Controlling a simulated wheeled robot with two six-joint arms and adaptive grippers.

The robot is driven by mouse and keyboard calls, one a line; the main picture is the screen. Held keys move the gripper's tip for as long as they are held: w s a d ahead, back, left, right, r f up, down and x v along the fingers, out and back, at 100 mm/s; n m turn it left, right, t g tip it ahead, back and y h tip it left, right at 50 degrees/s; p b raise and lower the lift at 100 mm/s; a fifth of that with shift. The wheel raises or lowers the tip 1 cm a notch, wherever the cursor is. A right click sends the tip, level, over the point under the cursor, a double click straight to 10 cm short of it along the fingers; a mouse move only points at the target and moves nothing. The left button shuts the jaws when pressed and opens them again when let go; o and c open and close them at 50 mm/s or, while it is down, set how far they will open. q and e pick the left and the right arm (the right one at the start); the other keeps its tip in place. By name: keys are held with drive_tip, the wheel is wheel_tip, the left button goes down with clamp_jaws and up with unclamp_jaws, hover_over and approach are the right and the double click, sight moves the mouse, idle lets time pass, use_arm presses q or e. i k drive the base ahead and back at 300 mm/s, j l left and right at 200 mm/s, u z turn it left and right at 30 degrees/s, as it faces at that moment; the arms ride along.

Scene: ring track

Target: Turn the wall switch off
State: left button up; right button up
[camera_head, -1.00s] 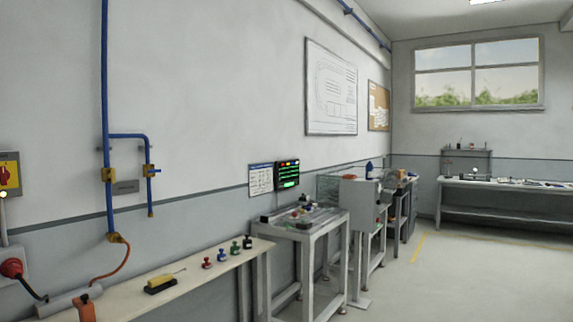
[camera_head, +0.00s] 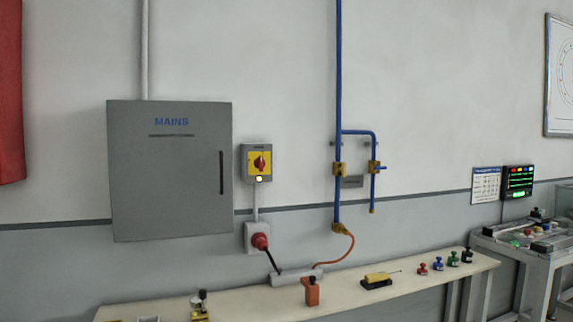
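The wall switch (camera_head: 258,162) is a small grey box with a yellow plate and a red rotary knob, mounted on the wall right of a grey cabinet. The knob's handle appears to stand upright. A small lamp (camera_head: 259,179) at the bottom of the plate glows pale yellow. A grey conduit runs from the switch down to a socket (camera_head: 258,238) with a red plug in it. Neither of my grippers shows in the head view.
The grey MAINS cabinet (camera_head: 170,205) hangs left of the switch. Blue pipes (camera_head: 338,100) rise right of the switch.

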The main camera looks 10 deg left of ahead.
sight(259, 162)
drive_tip(key=u, duration=0.55)
drive_tip(key=i+l, duration=0.2)
drive_tip(key=i+l+u, duration=0.1)
drive_tip(key=l, duration=0.25)
drive_tip(key=i+l+u, duration=0.1)
drive_tip(key=i+l, duration=0.15)
